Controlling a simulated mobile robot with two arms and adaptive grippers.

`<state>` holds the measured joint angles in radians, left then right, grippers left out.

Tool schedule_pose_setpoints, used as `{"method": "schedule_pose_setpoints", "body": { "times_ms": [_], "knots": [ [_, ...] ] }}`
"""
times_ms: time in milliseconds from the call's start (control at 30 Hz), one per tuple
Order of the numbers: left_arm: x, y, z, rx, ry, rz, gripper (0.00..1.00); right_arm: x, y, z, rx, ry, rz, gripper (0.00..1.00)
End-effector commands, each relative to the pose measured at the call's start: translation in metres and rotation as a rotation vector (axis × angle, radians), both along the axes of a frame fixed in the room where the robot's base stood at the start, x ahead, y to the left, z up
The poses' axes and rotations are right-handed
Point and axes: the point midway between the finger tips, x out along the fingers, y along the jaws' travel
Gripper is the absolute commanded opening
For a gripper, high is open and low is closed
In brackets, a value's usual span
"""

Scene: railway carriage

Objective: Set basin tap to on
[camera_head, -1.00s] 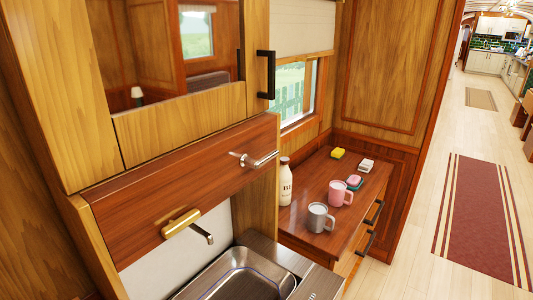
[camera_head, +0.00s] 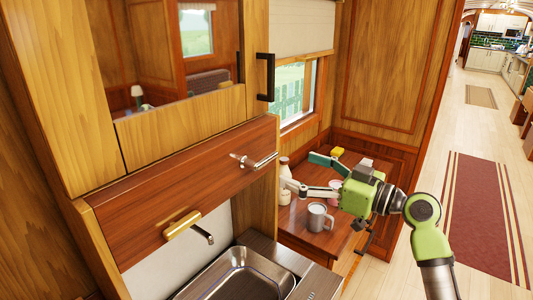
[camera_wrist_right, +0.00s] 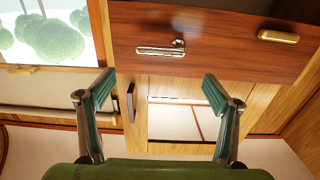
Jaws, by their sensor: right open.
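A silver lever handle (camera_head: 258,160) sticks out of the wooden panel above the metal basin (camera_head: 236,272). To its left on the same panel is a brass fitting (camera_head: 182,227) with a silver spout over the basin. My right gripper (camera_head: 300,172) is open and empty, to the right of the lever and apart from it, with its fingers toward the panel. In the right wrist view the lever (camera_wrist_right: 160,50) shows ahead, between and beyond the two spread fingers (camera_wrist_right: 158,78), and the brass fitting (camera_wrist_right: 278,36) is at upper right. My left gripper is not in view.
A wooden side cabinet (camera_head: 305,232) carries a grey mug (camera_head: 318,217), a white bottle partly hidden by my gripper, and a yellow sponge (camera_head: 337,152). A cupboard with a black handle (camera_head: 265,77) is above the lever. Open floor lies at right.

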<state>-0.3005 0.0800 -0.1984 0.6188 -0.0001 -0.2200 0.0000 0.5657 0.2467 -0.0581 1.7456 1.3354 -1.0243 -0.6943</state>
Motion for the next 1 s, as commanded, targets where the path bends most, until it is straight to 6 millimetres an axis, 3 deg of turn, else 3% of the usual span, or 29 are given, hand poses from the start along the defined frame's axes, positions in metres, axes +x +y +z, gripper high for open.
{"method": "schedule_pose_setpoints", "body": {
  "times_ms": [100, 400, 600, 933, 1000],
  "knots": [
    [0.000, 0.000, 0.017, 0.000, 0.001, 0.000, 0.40, 0.015, 0.024, 0.006, 0.003, 0.003, 0.004, 0.83],
    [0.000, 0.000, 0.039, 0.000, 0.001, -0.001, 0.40, 0.049, 0.069, 0.004, 0.001, 0.003, 0.001, 0.83],
    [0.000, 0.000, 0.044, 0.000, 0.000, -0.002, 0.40, 0.059, 0.082, 0.001, -0.001, 0.002, 0.000, 0.83],
    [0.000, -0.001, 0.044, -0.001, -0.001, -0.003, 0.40, 0.060, 0.084, 0.000, -0.002, 0.000, 0.000, 0.83],
    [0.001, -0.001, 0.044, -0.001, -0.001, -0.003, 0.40, 0.060, 0.084, 0.000, -0.002, 0.000, 0.000, 0.64]
  ]
}}
